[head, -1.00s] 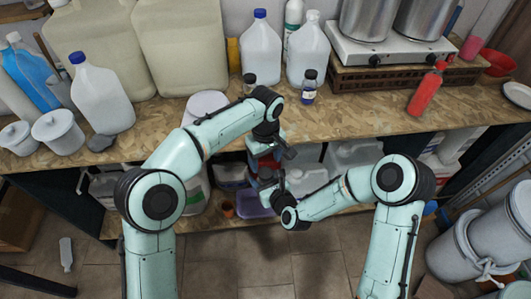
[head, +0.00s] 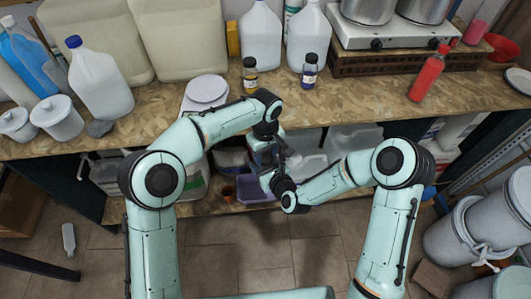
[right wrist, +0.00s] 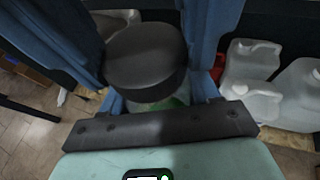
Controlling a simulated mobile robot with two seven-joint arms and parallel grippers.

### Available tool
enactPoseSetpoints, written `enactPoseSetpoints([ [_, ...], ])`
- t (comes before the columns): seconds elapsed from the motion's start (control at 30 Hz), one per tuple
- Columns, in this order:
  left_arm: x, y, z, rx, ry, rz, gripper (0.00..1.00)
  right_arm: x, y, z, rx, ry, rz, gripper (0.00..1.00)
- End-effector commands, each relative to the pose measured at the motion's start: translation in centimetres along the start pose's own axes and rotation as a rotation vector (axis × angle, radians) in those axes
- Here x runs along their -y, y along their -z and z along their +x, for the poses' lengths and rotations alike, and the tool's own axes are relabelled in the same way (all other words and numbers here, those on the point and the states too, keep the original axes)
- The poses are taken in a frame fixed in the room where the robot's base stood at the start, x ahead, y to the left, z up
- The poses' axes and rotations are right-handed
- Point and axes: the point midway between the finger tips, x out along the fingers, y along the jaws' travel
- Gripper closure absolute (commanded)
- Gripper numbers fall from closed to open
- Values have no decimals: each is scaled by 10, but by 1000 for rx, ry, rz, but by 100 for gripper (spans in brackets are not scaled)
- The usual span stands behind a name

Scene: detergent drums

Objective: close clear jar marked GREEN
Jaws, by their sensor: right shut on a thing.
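In the right wrist view, a round black lid (right wrist: 145,55) sits between the blue fingers of my right gripper (right wrist: 155,75). Clear material with a green patch (right wrist: 172,103) shows just under it, likely the jar marked GREEN. The lid hides most of it, and I cannot tell whether the lid is seated. In the head view, my left gripper (head: 268,155) points down in front of the bench's edge, close to my right gripper. Its fingers are too small and overlapped to read. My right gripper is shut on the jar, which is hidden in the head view.
Two small dark-capped jars, one amber-labelled (head: 250,76) and one blue-labelled (head: 310,71), stand on the bench (head: 360,105). A red bottle (head: 430,75) stands at right. White jugs (head: 355,140) and a purple tub (head: 256,190) are below.

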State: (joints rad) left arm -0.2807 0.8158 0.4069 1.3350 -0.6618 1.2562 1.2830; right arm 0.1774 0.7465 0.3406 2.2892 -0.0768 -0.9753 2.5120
Motion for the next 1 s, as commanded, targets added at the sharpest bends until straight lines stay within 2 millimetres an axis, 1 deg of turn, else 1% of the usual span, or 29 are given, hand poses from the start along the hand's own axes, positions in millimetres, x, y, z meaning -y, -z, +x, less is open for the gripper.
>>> enactPoseSetpoints([
  [0.07, 0, 0, 0, 0, 0, 3, 90, 0, 0, 0, 0, 1, 0, 100],
  [0.17, 0, 0, 0, -1, 0, 64, 90, 0, 0, 0, 0, 1, 0, 100],
  [0.4, 0, 0, 0, -1, 1, 432, 90, 0, 0, 0, 0, 1, 0, 100],
  [0.5, 0, 0, 0, 0, 1, 530, 90, 0, 0, 0, 0, 1, 0, 100],
  [0.6, 0, 0, 0, 0, 1, 568, 90, 0, 0, 0, 0, 1, 0, 100],
  [0.83, 0, 0, 0, -1, 1, 568, 90, 1, 0, 0, 0, 1, 0, 100],
  [0.87, 0, 0, 0, 0, 1, 568, 47, 1, 0, 0, 0, 1, 0, 100],
  [0.9, 0, 0, 0, -1, 1, 568, 34, 1, 0, 0, 0, 1, 0, 100],
  [0.93, 0, 0, 0, -1, 1, 568, 28, 1, 0, 0, 0, 1, 0, 100],
  [1.0, 0, 0, 0, -1, 1, 567, 28, 0, 0, 0, 0, 1, 0, 100],
])
